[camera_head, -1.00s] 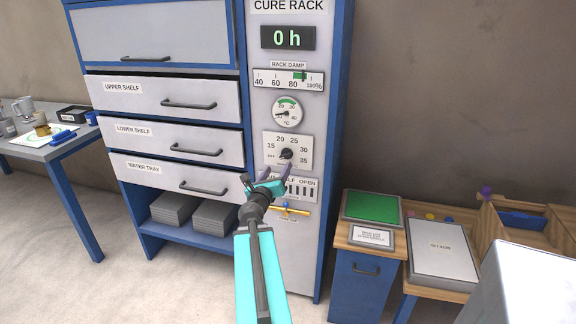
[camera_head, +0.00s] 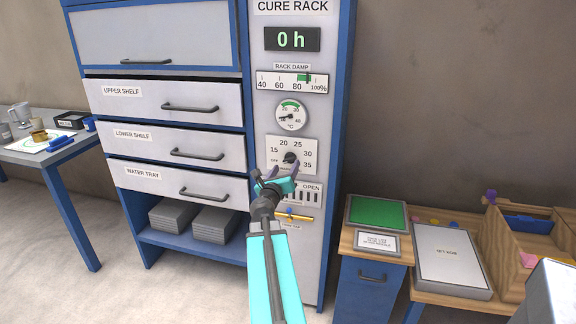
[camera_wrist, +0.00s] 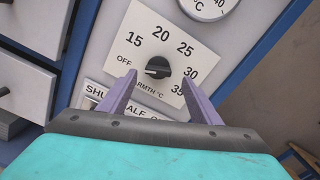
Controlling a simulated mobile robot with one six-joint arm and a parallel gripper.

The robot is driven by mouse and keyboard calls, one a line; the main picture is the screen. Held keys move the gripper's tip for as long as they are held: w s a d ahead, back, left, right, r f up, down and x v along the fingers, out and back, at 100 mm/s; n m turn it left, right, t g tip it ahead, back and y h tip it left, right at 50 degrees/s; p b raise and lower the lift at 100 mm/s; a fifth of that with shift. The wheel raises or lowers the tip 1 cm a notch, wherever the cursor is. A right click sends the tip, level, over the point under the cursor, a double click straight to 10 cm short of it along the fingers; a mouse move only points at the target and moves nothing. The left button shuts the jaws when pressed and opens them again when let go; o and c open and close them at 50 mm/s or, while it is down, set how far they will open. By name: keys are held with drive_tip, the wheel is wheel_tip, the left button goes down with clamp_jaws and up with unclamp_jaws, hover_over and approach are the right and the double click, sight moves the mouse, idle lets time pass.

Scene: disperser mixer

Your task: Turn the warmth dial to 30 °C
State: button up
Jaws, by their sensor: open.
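The warmth dial is a dark round knob (camera_wrist: 158,68) on a white plate (camera_wrist: 140,35) marked OFF, 15, 20, 25, 30 and 35. In the wrist view its light pointer mark faces left, towards OFF. In the head view the knob (camera_head: 290,158) sits on the cure rack's front panel, below the round gauge. My gripper (camera_wrist: 158,77) is open, with one purple finger on each side of the knob's lower part in the wrist view. I cannot tell whether the fingers touch it. In the head view my gripper (camera_head: 277,168) is just below and left of the knob.
A round temperature gauge (camera_head: 291,115) is above the plate. A slider panel marked OPEN (camera_head: 303,195) and a yellow lever (camera_head: 294,215) are below. Drawers with handles (camera_head: 198,154) are left. A low bench with a green pad (camera_head: 377,213) stands right.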

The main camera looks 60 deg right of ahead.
sight(288, 161)
drive_tip(key=shift+x, duration=1.9)
drive_tip(key=shift+w+a, duration=0.1)
drive_tip(key=shift+w, duration=0.05)
drive_tip(key=c, duration=1)
